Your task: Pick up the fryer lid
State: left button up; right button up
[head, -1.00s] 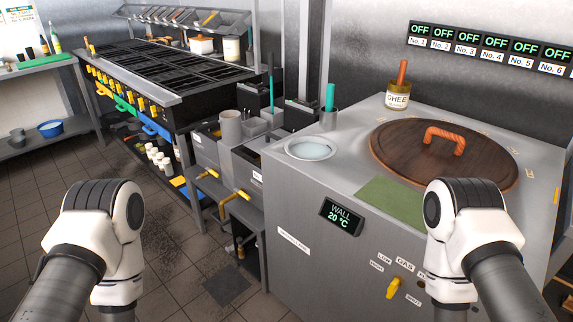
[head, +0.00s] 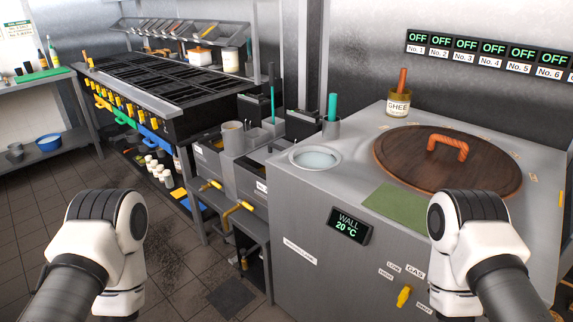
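I cannot make out a thing that is clearly a fryer lid. Low steel units with yellow handles (head: 240,207) stand between the black-topped range and the tandoor counter. A grey pot (head: 232,138) and upright dark panels stand at their top; I cannot tell whether a panel is a lid. A round dark wooden lid (head: 400,157) with an orange handle (head: 447,147) lies flat on the steel tandoor counter (head: 300,205). My left and right arms show at the lower left and lower right, apart from these things. Neither gripper's fingers show.
A ghee jar (head: 398,103), a round white-rimmed basin (head: 315,157) and a green mat (head: 397,208) are on the counter. The range (head: 170,80) stands back left. A side table with a blue bowl (head: 49,142) is far left. Tiled floor (head: 165,270) lies open at lower left.

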aim_at(260, 156)
jog(key=j+z, duration=0.2)
jog(key=j, duration=0.55)
jog(key=k+j+z, duration=0.1)
jog(key=j+z, duration=0.15)
jog(key=j, duration=0.55)
jog(key=z, duration=0.25)
jog(key=i+j+z, duration=0.4)
jog(key=j+z, duration=0.15)
jog(key=i+j+z, duration=0.3)
jog(key=j+z, duration=0.3)
